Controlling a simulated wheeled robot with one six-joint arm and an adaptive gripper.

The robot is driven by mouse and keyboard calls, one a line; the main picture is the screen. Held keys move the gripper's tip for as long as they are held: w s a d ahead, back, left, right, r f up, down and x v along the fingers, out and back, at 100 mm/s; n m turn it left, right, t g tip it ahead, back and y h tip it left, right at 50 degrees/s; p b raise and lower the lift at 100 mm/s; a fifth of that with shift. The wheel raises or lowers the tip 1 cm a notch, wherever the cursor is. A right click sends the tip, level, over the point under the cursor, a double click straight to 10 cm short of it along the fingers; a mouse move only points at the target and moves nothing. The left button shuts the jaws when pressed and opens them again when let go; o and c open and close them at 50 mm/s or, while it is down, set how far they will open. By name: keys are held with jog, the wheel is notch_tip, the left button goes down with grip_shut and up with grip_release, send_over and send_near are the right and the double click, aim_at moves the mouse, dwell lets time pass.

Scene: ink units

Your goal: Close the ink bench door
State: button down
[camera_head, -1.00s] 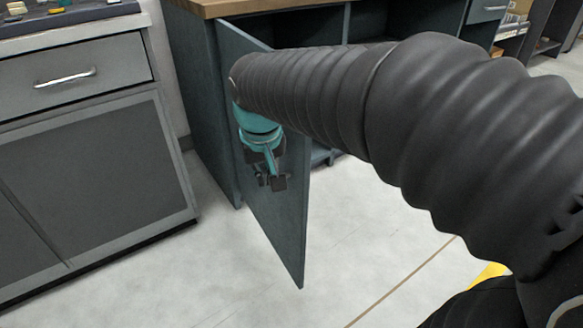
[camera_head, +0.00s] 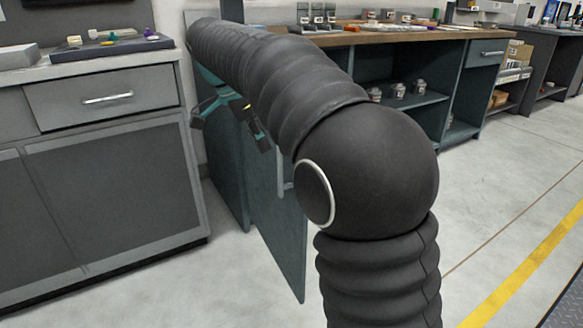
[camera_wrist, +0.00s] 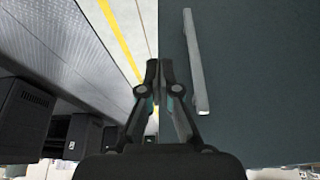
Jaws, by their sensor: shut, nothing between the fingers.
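The ink bench door (camera_head: 283,245) is a dark teal panel that stands open, swung out from the left end of the bench (camera_head: 400,37). Its pale bar handle (camera_head: 282,178) is partly visible below my arm. In the wrist view the door (camera_wrist: 255,85) fills the right side, with its handle (camera_wrist: 196,62) upright on the face. My gripper (camera_wrist: 159,70) is shut and empty, its tips in line with the door's edge, left of the handle. I cannot tell whether it touches the door. In the head view my arm hides the door's upper part.
A grey cabinet (camera_head: 110,165) with a drawer stands to the left of the door. Open shelves (camera_head: 415,101) with small jars show inside the bench. Pale floor (camera_head: 480,230) lies clear to the right, with a yellow line (camera_head: 530,265).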

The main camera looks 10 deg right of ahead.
jog(key=w+d+f+b, duration=0.2)
jog(key=d+f, duration=0.5)
jog(key=f, duration=0.2)
jog(key=shift+d, duration=0.4)
jog(key=shift+d+f, duration=0.1)
